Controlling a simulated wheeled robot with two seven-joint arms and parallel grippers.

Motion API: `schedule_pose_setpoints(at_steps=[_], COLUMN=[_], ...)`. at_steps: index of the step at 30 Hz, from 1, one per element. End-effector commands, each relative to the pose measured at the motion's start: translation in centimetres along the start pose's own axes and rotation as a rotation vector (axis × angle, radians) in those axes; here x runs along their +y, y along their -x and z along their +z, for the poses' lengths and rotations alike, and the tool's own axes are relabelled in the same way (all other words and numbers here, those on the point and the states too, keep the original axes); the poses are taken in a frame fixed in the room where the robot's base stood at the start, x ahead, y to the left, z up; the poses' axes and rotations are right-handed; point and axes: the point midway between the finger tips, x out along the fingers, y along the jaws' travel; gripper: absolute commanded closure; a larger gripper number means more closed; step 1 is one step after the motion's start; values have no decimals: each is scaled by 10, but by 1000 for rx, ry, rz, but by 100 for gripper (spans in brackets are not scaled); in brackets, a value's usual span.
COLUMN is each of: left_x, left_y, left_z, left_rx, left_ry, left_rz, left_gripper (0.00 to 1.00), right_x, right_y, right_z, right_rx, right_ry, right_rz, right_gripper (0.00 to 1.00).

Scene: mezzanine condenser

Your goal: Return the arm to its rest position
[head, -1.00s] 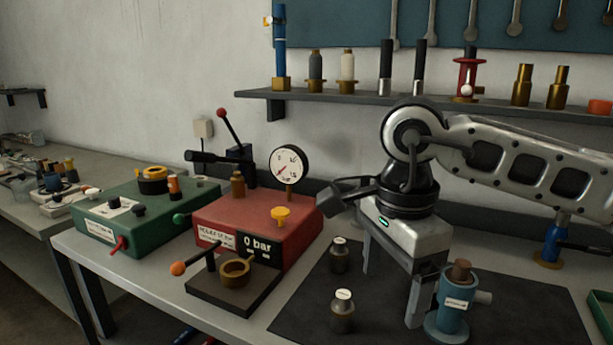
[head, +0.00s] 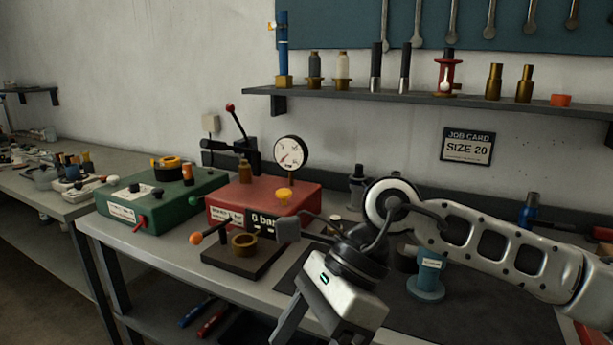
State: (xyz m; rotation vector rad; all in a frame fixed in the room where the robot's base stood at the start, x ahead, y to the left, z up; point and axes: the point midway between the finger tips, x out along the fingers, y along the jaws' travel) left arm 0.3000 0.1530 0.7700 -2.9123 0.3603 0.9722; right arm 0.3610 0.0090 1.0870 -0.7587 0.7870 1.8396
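My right arm comes in from the right, and its gripper (head: 318,330) hangs down at the bottom middle, in front of the bench edge. One finger shows at the left end of its palm, so the jaws look open. The fingertips and the other finger are cut off by the lower frame edge, and nothing held is in view. My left gripper is not in view.
Under and behind the arm is a dark mat (head: 455,318) with a blue cylindrical fixture (head: 428,275). A red gauge box (head: 265,203) and a green box (head: 160,200) stand to the left. A shelf (head: 400,96) and a job card (head: 467,147) are on the wall behind.

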Motion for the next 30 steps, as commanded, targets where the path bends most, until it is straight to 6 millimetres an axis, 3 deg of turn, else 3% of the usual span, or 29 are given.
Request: schedule_pose_setpoints(at_steps=[3,6,10,13,16,18,21,24,25,30], left_x=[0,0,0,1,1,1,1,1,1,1], left_y=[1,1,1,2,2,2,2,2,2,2], left_z=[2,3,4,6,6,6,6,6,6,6], left_rx=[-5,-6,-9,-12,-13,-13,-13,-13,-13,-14], left_ry=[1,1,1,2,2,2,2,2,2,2], left_rz=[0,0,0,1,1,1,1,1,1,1], left_gripper=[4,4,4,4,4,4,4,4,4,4], right_x=[13,21,13,-8,-37,-56,-71,-68,-64,-19], right_y=[-25,-31,-15,5,17,14,-6,-39,-51,-120], right_z=[33,68,95,87,51,10,-61,-131,-151,-243], right_rx=[-269,-575,-1010,-1325,-1619,-1811,-2057,-2246,2164,1729], right_ry=[-95,-243,-536,-811,-1124,-1363,-1718,-2041,2011,1800], right_rz=[98,205,361,477,585,654,738,792,-756,-572], right_gripper=[20,20,20,20,20,20,20,20,20,20])
